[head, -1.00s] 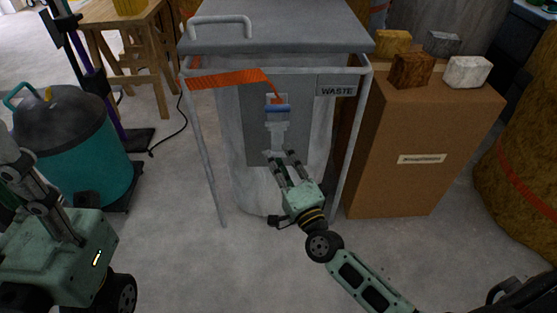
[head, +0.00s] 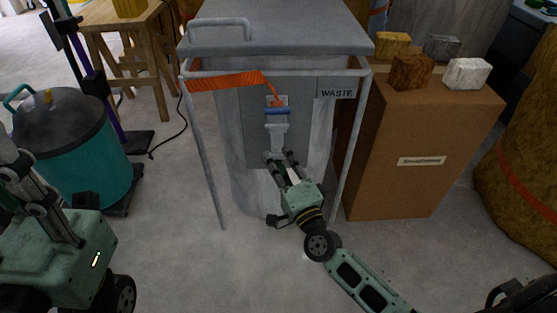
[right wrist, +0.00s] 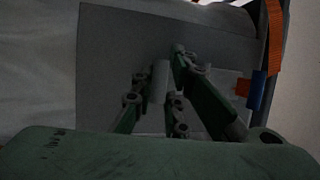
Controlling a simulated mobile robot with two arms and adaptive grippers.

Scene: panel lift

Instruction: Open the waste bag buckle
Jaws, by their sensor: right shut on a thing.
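The buckle has a grey lever (head: 277,137) hanging below a blue bar (head: 277,111), on the front of the waste bag (head: 238,150). An orange strap (head: 228,80) runs to it from the left. My right gripper (head: 279,158) is shut on the lower end of the lever, which hangs down. In the right wrist view, the grey lever end (right wrist: 158,82) lies between the fingers, with the blue bar (right wrist: 257,91) to the right. The fingers partly hide the lever's tip.
A metal frame (head: 207,160) and grey lid (head: 275,28) surround the bag, with a WASTE sign (head: 337,87) at right. A brown box (head: 425,140) with several blocks stands right, a teal tank (head: 75,145) left. The floor in front is clear.

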